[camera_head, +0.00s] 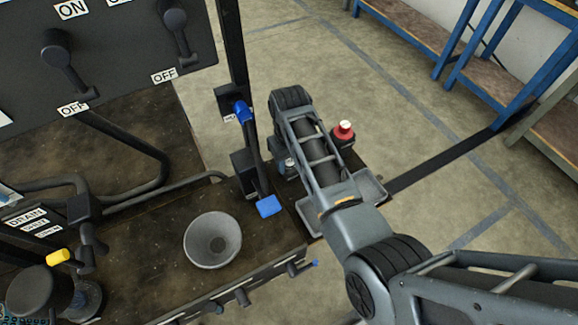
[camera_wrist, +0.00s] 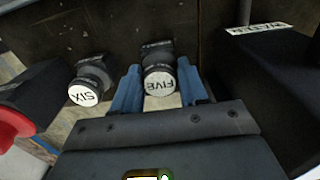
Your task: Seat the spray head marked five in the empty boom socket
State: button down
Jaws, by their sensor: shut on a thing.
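The spray head marked FIVE (camera_wrist: 159,83) sits between the two blue fingers of my gripper (camera_wrist: 161,92) in the wrist view, with its round white label facing the camera. My gripper is shut on it. The spray head marked SIX (camera_wrist: 88,90) stands just left of the fingers, apart from them. Dark bodies rise behind both white caps; I cannot tell whether head five is lifted clear of its support. I cannot make out the empty boom socket in either view.
A red-topped knob (camera_head: 343,130) stands beside my arm; a red part (camera_wrist: 18,132) is at the wrist view's left. A dark box (camera_wrist: 265,85) is close on the right. A grey funnel (camera_head: 212,240), blue-handled lever (camera_head: 268,206) and grey tray (camera_head: 369,187) are nearby.

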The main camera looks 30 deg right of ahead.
aim_at(290, 161)
jog(key=shift+r, duration=0.15)
jog(key=shift+r+p, duration=2.85)
jog(key=shift+p, duration=0.4)
